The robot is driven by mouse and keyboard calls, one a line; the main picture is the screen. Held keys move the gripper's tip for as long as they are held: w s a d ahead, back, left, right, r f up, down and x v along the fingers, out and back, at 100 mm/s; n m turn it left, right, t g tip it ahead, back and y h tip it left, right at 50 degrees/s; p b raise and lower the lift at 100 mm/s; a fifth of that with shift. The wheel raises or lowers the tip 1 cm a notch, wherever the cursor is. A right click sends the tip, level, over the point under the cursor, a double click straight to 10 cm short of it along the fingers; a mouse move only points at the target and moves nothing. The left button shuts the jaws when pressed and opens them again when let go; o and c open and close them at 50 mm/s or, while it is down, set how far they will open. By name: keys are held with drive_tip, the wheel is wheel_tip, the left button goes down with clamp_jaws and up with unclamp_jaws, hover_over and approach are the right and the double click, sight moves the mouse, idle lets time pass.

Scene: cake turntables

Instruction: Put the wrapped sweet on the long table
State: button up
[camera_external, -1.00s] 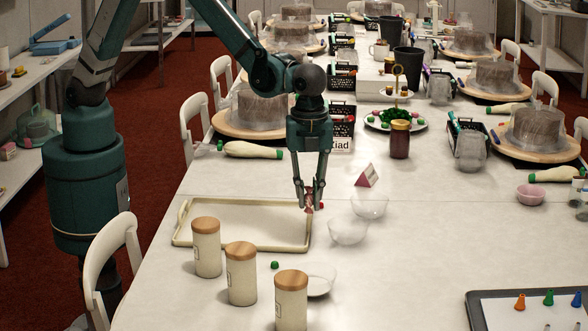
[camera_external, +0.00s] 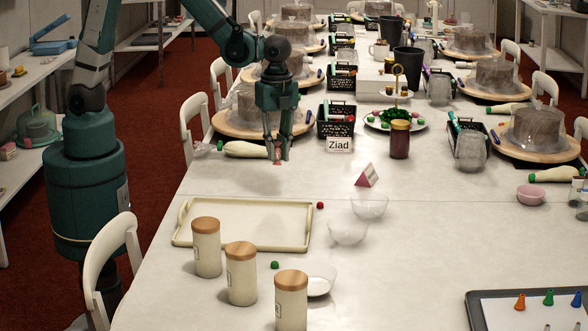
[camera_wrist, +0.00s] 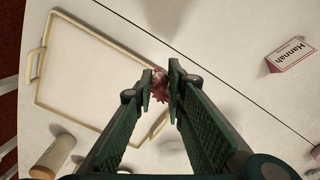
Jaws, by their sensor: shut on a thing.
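The wrapped sweet (camera_wrist: 160,84), reddish and crinkled, is pinched between the fingertips of my gripper (camera_wrist: 162,80) in the wrist view. In the external view my gripper (camera_external: 277,156) points down with its fingers close together, and only a small pinkish bit of the sweet shows at the tips. The long white table (camera_external: 420,240) is below the gripper. The sweet appears to be above the tabletop, behind the cream tray; the exact gap is hard to tell.
The cream tray (camera_external: 245,204) lies in front of my gripper, with a red ball (camera_external: 320,205) beside it. A piping bag (camera_external: 250,150) and cake turntable (camera_external: 222,127) are close by on the left. Glass bowls (camera_external: 347,232) and a pink-and-white card (camera_external: 367,176) stand to the right.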

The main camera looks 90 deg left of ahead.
drive_tip(key=s+a+f+n+b, duration=0.1)
drive_tip(key=s+a+n, duration=0.1)
drive_tip(key=s+a, duration=1.1)
drive_tip(key=shift+s+f+n, duration=0.2)
drive_tip(key=shift+f+n, duration=0.1)
drive_tip(key=shift+n, duration=0.1)
drive_tip(key=shift+f, duration=0.15)
drive_tip(key=b, duration=0.2)
hover_over(238, 183)
drive_tip(key=shift+d+f, duration=0.1)
drive_tip(key=shift+f, duration=2.7)
drive_tip(key=shift+f+b, duration=0.75)
drive_tip(key=shift+f, duration=1.35)
drive_tip(key=shift+f, duration=0.1)
drive_tip(key=shift+o, duration=1)
drive_tip(key=shift+f, duration=0.1)
drive_tip(key=o, duration=0.5)
drive_tip(key=shift+c, duration=0.2)
